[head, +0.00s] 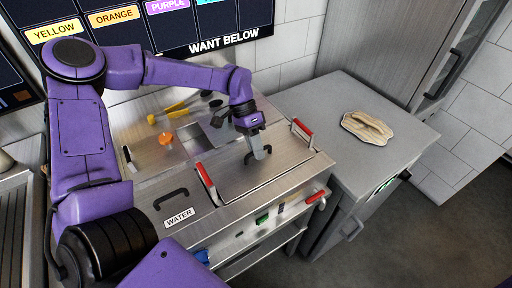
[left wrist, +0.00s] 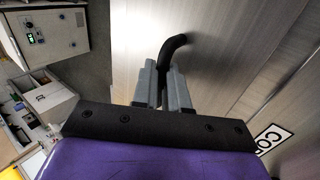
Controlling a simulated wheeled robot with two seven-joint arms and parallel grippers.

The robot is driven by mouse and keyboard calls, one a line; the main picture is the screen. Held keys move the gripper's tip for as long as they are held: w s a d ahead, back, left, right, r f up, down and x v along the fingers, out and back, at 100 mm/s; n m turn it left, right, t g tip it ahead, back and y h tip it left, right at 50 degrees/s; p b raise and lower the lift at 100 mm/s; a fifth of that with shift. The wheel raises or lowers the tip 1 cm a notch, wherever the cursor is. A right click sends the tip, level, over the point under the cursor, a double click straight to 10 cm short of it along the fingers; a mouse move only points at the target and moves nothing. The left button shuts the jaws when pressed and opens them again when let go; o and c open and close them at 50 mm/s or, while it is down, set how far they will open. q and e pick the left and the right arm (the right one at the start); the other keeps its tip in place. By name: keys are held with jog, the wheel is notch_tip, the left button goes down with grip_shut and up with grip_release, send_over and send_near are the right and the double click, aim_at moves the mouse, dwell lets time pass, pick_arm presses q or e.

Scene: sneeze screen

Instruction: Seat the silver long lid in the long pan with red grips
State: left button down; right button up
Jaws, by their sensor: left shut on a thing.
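The silver long lid (head: 228,178) lies level between the two red grips of the long pan, with its black handle (head: 262,157) on top. The pan's red grips show at the left (head: 206,182) and at the right (head: 301,130); the pan's body is hidden under the lid. My left gripper (head: 257,150) is above the lid, shut on its handle. In the left wrist view the handle (left wrist: 174,46) rises between the two grey fingers (left wrist: 163,88), over brushed metal. Whether the lid touches the pan rim all round cannot be told. My right gripper is out of view.
A beige pad (head: 368,127) lies on the grey cabinet (head: 330,100) at right, otherwise clear.

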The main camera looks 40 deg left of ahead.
pick_arm(q)
jog(key=shift+f, duration=0.1)
jog(key=c, duration=1.1)
grip_release()
jog(key=p+v, duration=0.3)
jog(key=shift+a+r, duration=0.15)
jog(key=shift+r, duration=0.15)
jog(key=shift+p+v, duration=1.15)
jog(key=shift+v, duration=0.5)
jog(key=shift+f, duration=0.15)
